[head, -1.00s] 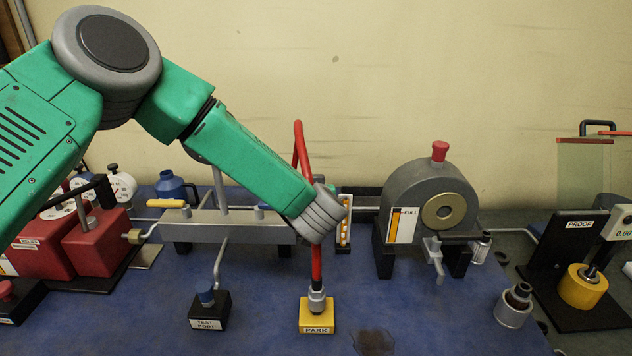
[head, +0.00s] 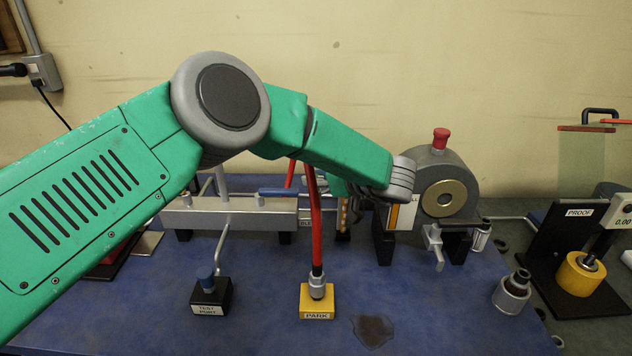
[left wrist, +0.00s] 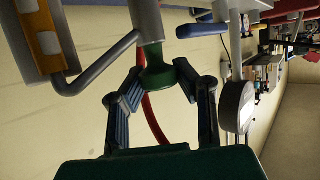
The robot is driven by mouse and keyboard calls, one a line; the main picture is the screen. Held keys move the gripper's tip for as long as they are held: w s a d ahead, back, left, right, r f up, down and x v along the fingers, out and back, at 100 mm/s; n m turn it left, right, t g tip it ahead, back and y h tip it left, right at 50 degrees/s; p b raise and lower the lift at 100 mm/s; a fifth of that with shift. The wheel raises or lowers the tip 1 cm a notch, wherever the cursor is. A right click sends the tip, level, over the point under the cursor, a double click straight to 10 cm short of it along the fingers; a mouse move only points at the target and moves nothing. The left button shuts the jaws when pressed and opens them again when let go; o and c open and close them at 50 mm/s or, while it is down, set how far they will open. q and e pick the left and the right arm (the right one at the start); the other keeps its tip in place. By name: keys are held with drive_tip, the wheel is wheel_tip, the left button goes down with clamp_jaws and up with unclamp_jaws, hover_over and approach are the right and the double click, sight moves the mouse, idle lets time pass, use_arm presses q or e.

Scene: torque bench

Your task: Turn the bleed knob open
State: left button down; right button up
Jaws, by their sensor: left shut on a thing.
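A green knob (left wrist: 157,76) sits on the end of a silver fitting (left wrist: 148,22) in the left wrist view. I take it for the bleed knob; no label on it is readable. My left gripper (left wrist: 158,82) is closed around it, with one blue-grey finger on each side. In the head view the knob is hidden behind my left forearm, near the right end of the silver manifold (head: 240,221). My right gripper is in neither view.
A red hose (head: 316,225) runs down to the yellow PARK block (head: 317,301), close by my arm. The black TEST PORT block (head: 211,297) stands left of it. The grey drum unit (head: 462,180) is just right of my wrist. The front mat is mostly clear.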

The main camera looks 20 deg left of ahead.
use_arm(q)
drive_tip(key=shift+w+r+n+g+y+b, duration=0.15)
drive_tip(key=shift+n+g+y+b, duration=0.35)
drive_tip(key=shift+n+g+b, duration=0.25)
idle(1.8)
drive_tip(key=c, duration=1.2)
unclamp_jaws()
drive_tip(key=shift+d, duration=0.2)
drive_tip(key=v, duration=1.2)
drive_tip(key=shift+w+d, duration=0.1)
